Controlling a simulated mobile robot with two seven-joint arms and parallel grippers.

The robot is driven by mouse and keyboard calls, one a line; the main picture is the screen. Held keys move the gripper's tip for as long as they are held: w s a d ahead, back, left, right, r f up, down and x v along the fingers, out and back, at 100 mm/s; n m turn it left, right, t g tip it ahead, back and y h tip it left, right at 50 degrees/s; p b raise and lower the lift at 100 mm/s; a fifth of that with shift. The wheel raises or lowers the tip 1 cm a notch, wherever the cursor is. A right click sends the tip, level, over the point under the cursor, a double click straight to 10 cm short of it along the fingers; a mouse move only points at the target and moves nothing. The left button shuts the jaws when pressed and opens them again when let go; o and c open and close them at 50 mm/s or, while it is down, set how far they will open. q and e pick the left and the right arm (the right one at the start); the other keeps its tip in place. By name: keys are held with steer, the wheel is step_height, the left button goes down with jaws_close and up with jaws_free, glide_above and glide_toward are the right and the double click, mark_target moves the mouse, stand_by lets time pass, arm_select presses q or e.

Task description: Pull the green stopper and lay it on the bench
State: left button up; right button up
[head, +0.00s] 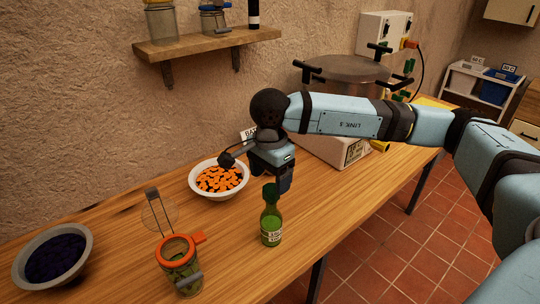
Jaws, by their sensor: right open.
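A green glass bottle (271,228) with a pale label stands upright near the front edge of the wooden bench (330,205). A dark green stopper (270,190) sits in its neck. My right gripper (284,185) points down just above and beside the stopper, slightly to its right in the picture. It is open and holds nothing that I can see. Its fingers overlap the stopper's edge in the picture, so I cannot tell whether they touch it. My left gripper is not in view.
A white bowl of orange slices (219,192), an open jar with an orange rim (180,265) and a grey bowl of dark fruit (35,270) stand left of the bottle. A large pot (345,70) and a box (345,150) are behind. Bare bench lies right of the bottle.

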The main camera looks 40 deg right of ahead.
mark_target(270, 189)
step_height(270, 189, down, 6)
steer(key=shift+f, duration=0.2)
steer(key=c, duration=1.1)
steer(key=shift+r, duration=0.1)
steer(key=shift+r+p, duration=0.1)
steer(key=shift+p, duration=0.2)
steer(key=shift+r, duration=0.7)
steer(key=shift+r+p, duration=0.5)
steer(key=shift+r, duration=0.5)
